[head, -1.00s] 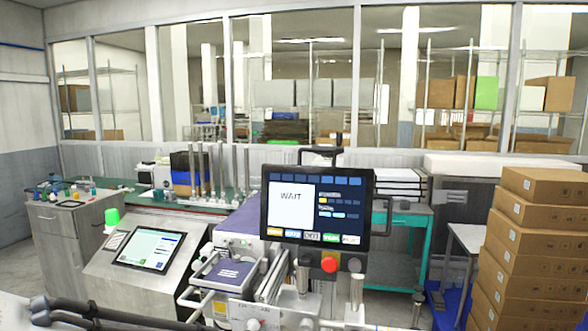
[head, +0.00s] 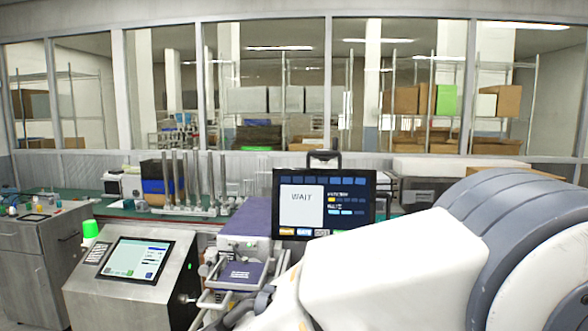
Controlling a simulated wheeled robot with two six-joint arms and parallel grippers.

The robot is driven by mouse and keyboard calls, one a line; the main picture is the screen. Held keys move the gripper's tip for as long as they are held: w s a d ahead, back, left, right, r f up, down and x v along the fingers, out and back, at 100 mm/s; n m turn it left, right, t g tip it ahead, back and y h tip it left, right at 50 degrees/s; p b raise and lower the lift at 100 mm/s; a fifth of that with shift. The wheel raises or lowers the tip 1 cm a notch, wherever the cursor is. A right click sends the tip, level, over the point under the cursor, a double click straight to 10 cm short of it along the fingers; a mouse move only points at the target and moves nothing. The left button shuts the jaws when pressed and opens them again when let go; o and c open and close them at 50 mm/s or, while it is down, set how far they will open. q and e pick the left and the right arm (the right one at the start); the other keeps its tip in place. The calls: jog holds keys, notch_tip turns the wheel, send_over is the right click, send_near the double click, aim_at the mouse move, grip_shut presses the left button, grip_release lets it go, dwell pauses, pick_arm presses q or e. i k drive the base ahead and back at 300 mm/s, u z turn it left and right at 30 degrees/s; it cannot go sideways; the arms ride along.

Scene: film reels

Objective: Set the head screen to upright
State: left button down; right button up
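My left gripper is not in view.
A sloped metal console (head: 90,295) with a second display (head: 138,259) and a green lamp (head: 90,230) stands left of the machine. Metal posts (head: 195,180) rise behind it. A grey cabinet (head: 30,265) is at far left. Windows line the back.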

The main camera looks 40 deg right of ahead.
aim_at(339, 198)
jog(key=k, duration=0.6)
jog(key=z, duration=1.1)
jog(key=i, duration=0.5)
